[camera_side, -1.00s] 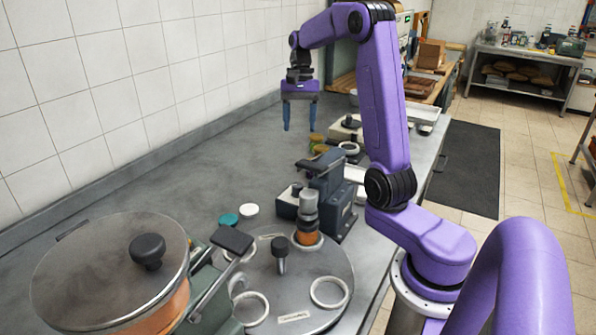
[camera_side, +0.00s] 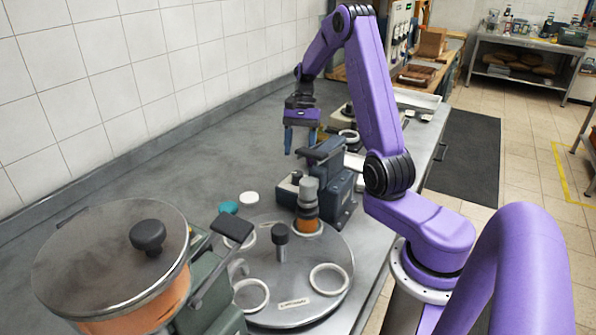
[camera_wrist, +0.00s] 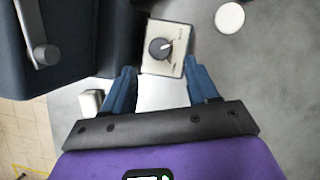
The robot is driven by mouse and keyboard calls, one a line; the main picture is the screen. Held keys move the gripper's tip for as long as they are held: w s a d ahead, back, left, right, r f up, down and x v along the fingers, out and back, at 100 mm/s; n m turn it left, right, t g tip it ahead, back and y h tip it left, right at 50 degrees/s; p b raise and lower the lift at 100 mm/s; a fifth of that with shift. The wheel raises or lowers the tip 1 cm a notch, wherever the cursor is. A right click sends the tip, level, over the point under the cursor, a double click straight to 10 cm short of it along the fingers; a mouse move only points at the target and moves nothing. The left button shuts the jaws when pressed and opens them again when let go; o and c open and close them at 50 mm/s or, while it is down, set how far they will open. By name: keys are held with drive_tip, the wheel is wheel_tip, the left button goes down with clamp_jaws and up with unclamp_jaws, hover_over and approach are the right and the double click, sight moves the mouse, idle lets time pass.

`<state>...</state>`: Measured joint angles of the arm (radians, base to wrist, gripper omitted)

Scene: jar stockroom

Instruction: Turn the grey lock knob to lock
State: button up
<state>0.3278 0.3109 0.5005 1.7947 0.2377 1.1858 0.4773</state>
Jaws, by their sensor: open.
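The grey lock knob (camera_wrist: 160,48) is a round dark-grey dial with a pale pointer angled to the upper right. It sits on a small cream box (camera_wrist: 150,66) with small dark markings. My gripper (camera_wrist: 161,82) is open and empty, its blue fingers apart below the knob in the wrist view, not around it. In the side view, my gripper (camera_side: 301,140) hangs pointing down, behind the dark blue-grey press. The knob's face cannot be made out clearly in that view.
The dark press (camera_side: 330,182) stands close to the gripper, at upper left in the wrist view (camera_wrist: 75,45). A round turntable (camera_side: 335,255) with rings and an orange jar is in front. White (camera_side: 249,198) and teal (camera_side: 229,207) lids lie nearby. The counter by the wall is clear.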

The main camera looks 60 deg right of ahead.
sight(298, 172)
drive_tip(key=x, duration=0.7)
